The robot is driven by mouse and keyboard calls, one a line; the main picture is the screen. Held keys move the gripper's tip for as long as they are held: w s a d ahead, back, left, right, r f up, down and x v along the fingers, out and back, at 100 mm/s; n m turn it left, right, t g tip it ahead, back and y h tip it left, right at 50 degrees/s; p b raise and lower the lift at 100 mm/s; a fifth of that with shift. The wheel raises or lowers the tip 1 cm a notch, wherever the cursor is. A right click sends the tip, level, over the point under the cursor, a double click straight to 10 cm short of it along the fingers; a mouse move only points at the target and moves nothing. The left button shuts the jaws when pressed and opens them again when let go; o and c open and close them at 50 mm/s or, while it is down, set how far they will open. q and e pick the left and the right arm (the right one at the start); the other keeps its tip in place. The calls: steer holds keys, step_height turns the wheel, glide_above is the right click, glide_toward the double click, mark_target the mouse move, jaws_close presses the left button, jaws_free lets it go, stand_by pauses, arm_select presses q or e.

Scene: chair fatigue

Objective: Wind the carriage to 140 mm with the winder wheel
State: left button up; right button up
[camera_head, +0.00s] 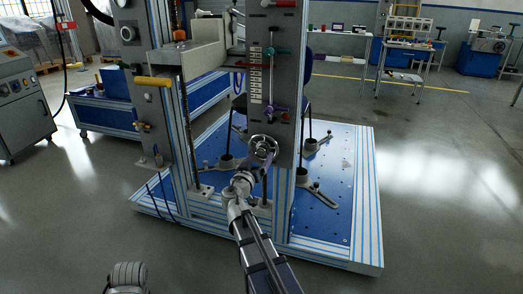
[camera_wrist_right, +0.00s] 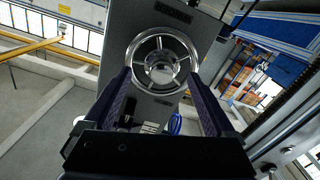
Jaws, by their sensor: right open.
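The winder wheel (camera_head: 263,146) is a small spoked metal handwheel low on the front of a grey upright panel (camera_head: 284,120). It fills the upper middle of the right wrist view (camera_wrist_right: 161,72), with its ring, spokes and round hub showing. My right gripper (camera_wrist_right: 158,80) is open, one dark finger on each side of the wheel's lower part. I cannot tell whether the fingers touch the rim. In the head view the right gripper (camera_head: 256,168) is just below the wheel. A scale strip with small labels (camera_head: 255,77) runs up the panel; its numbers are unreadable. I cannot tell which part is the carriage.
The blue base plate (camera_head: 335,180) carries clamp feet. A yellow handle (camera_head: 153,82) is at left. The floor on the right is open.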

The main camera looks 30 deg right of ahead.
steer(key=shift+s+a, duration=0.1)
steer(key=n, duration=0.2)
steer(key=shift+r+n, duration=0.1)
steer(key=shift+n, duration=0.2)
steer(key=n, duration=0.4)
steer(key=shift+s+r, duration=0.1)
steer(key=shift+n, duration=0.9)
steer(key=n, duration=0.4)
steer(key=shift+r+n+p, duration=0.2)
steer(key=shift+n+p, duration=0.2)
steer(key=n, duration=0.3)
steer(key=shift+r+n, duration=0.1)
steer(key=shift+n, duration=0.2)
